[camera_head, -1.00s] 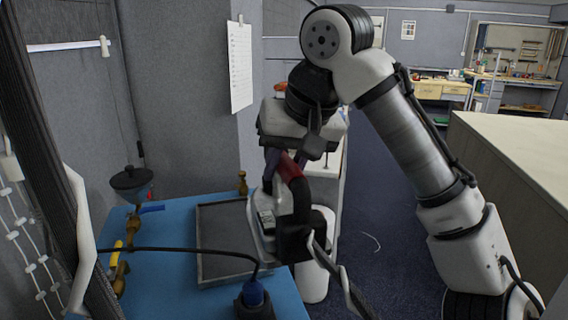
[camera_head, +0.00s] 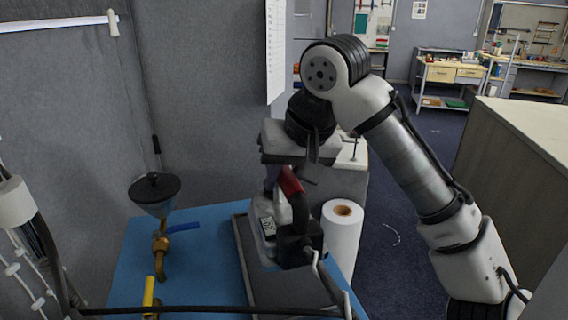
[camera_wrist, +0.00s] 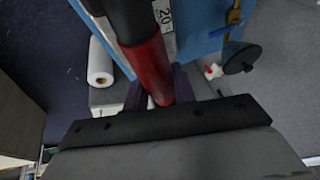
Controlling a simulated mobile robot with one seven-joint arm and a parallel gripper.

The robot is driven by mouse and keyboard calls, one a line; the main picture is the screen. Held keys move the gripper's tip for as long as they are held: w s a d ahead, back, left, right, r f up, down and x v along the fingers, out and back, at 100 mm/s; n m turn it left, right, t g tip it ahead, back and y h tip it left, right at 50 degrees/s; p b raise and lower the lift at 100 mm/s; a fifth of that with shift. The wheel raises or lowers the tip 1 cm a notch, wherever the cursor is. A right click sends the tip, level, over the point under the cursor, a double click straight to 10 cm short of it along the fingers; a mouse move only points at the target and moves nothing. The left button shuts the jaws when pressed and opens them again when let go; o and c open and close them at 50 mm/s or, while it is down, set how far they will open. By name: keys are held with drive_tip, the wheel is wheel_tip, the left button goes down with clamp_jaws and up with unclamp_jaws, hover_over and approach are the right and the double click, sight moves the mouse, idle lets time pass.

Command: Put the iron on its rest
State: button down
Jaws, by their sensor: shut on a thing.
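The iron (camera_head: 295,248) has a red and black handle, a pale body and a label marked 20. My gripper (camera_head: 278,182) is shut on its handle, and the red grip (camera_wrist: 150,72) shows between the fingers in the wrist view. The iron hangs over the dark tray-like rest (camera_head: 242,258) with a grey rim, which lies on the blue table (camera_head: 190,262). A gap between iron and tray seems to remain, but the iron hides part of the tray and contact is hard to judge. The sole is mostly hidden.
A white roll (camera_head: 342,245) stands right of the tray. A black funnel (camera_head: 155,190) on a brass valve and a yellow-handled valve (camera_head: 149,292) stand at the left. A black cable (camera_head: 210,311) crosses the front. A pale counter (camera_head: 530,130) is at the right.

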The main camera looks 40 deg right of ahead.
sight(281, 215)
drive_tip(key=shift+w+a+f, duration=0.1)
drive_tip(key=shift+w+f, duration=0.25)
drive_tip(key=shift+w, duration=0.1)
wheel_tip(281, 215, down, 6)
drive_tip(key=b, duration=0.5)
drive_tip(key=shift+r, duration=0.15)
drive_tip(key=shift+f+b, duration=0.8)
drive_tip(key=shift+f, duration=0.15)
idle(0.5)
drive_tip(key=c, duration=1.2)
unclamp_jaws()
drive_tip(key=shift+s, duration=0.1)
drive_tip(key=shift+o, duration=0.6)
drive_tip(key=shift+f, duration=0.15)
drive_tip(key=b+v, duration=0.1)
drive_tip(key=v, duration=1.3)
